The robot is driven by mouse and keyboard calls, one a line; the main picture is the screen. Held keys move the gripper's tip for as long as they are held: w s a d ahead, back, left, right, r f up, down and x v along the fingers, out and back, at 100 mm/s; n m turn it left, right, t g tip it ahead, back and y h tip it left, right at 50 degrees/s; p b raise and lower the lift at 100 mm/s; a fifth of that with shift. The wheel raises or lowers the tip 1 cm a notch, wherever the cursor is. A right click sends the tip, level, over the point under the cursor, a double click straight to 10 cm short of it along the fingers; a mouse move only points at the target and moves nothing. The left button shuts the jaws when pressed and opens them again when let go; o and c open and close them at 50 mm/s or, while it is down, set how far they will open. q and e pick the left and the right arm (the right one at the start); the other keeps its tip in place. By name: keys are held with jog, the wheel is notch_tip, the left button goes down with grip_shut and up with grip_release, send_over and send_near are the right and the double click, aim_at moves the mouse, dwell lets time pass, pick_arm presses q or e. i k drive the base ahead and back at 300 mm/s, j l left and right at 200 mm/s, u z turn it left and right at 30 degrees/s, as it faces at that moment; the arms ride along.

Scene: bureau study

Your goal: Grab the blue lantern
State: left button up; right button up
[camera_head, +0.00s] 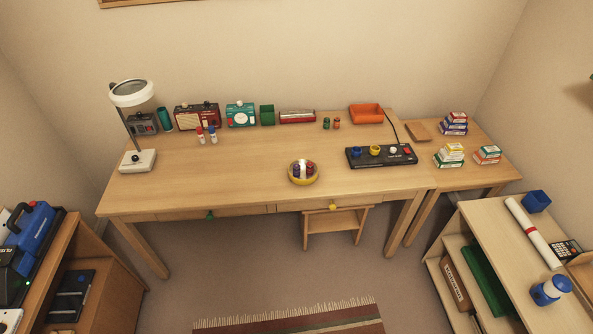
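A blue thing with a pale cylindrical part and a rounded blue top (550,290), which looks like the blue lantern, stands on the wooden shelf unit (487,232) at the lower right. It is small in the picture and its fine details are hard to tell. Nothing is touching it from above. Neither of my grippers is in the head view.
On the same shelf top are a white roll with a red band (534,233), a blue open box (536,201) and a dark calculator-like device (566,250). A long desk (235,170) with many small items stands ahead. Open floor (270,270) lies in front.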

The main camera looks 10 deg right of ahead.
aim_at(551, 290)
jog(key=l+z, duration=0.1)
jog(key=z, duration=2.35)
